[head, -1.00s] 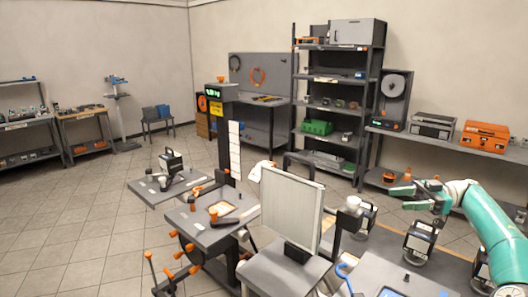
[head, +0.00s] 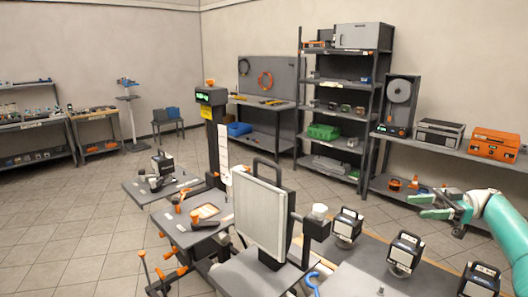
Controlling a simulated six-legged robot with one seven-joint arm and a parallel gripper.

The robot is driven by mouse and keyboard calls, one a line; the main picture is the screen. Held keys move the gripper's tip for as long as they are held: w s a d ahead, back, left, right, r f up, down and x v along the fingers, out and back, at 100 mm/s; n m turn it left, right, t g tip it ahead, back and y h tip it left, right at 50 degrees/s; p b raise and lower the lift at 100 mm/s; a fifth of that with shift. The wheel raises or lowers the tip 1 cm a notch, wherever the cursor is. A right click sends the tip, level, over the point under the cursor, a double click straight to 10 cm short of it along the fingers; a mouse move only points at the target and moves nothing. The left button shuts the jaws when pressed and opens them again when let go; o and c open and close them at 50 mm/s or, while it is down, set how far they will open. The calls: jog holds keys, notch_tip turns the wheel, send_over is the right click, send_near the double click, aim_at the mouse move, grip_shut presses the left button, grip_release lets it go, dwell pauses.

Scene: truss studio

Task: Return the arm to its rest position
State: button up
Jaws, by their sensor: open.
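My arm (head: 497,215) is teal and reaches in from the right edge of the head view. My gripper (head: 421,206) points left, with its two teal fingers apart and nothing between them. It is raised above the bench with the black box-shaped devices, in front of the right-hand wall bench. The arm's base is out of view.
Black box-shaped devices (head: 404,253) stand on the near bench at lower right. A pale upright panel (head: 260,219) stands in the middle. A tall shelf rack (head: 345,100) and an orange case (head: 494,144) are behind. Tiled floor at left is open.

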jog(key=w+a+r+m+t+h, duration=0.2)
jog(key=w+a+r+t, duration=0.3)
jog(key=a, duration=0.5)
jog(key=w+a+r+m+t+h, duration=0.25)
jog(key=a+r+t, duration=0.35)
jog(key=a, duration=0.4)
jog(key=w+a+r+m+t+h, duration=0.25)
jog(key=w+a+r+t, duration=0.35)
jog(key=a, duration=0.4)
jog(key=s+d+f+m+g+h, duration=0.1)
jog(key=s+d+f+m+h, duration=0.15)
jog(key=s+h, duration=0.35)
jog(key=s+d+f+m+g+h, duration=0.1)
jog(key=s+d+f+m+h, duration=0.2)
jog(key=s, duration=0.5)
jog(key=s+d+f+m+g+h, duration=0.1)
jog(key=s+f+m+h, duration=0.3)
jog(key=s, duration=0.3)
jog(key=s+a+f+m+g+y, duration=0.1)
jog(key=s+f+g, duration=0.3)
jog(key=s+f, duration=0.3)
jog(key=s+a+f+g+y, duration=0.1)
jog(key=s+f+g, duration=0.3)
jog(key=s, duration=1.1)
notch_tip(320, 180, down, 4)
jog(key=shift+s+r+m, duration=0.25)
jog(key=shift+s+m, duration=0.05)
jog(key=shift+m, duration=0.05)
